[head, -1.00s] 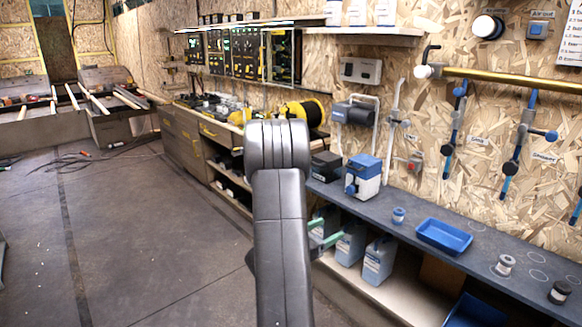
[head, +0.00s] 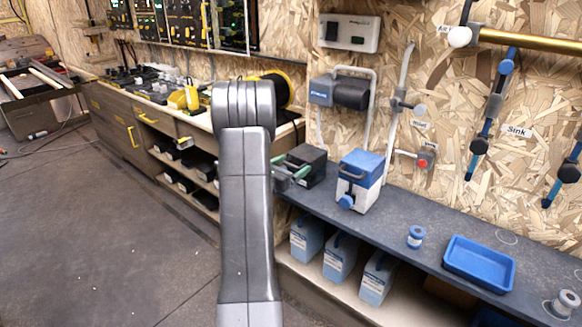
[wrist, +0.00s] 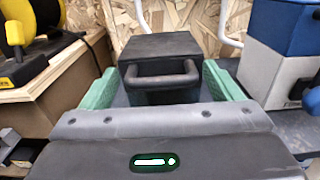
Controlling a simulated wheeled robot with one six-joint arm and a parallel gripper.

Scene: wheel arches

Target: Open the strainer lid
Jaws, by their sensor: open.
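The dark box with a bar handle, seemingly the strainer (head: 309,163), sits on the bench left of a blue and white unit. In the wrist view its flat dark top, seemingly the lid (wrist: 158,45), lies straight ahead. The handle (wrist: 162,78) spans its near face. My gripper (head: 291,172) is at the near side of the box in the head view. In the wrist view my gripper (wrist: 163,85) is open, with one green finger on each side of the handle and nothing held. Whether the fingers touch the box cannot be told.
The blue and white unit (head: 359,180) stands close on the right. A pump with a pipe (head: 343,92) hangs on the wall above. Blue-grey canisters (head: 340,256) stand on the shelf below. A blue tray (head: 478,264) lies farther right.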

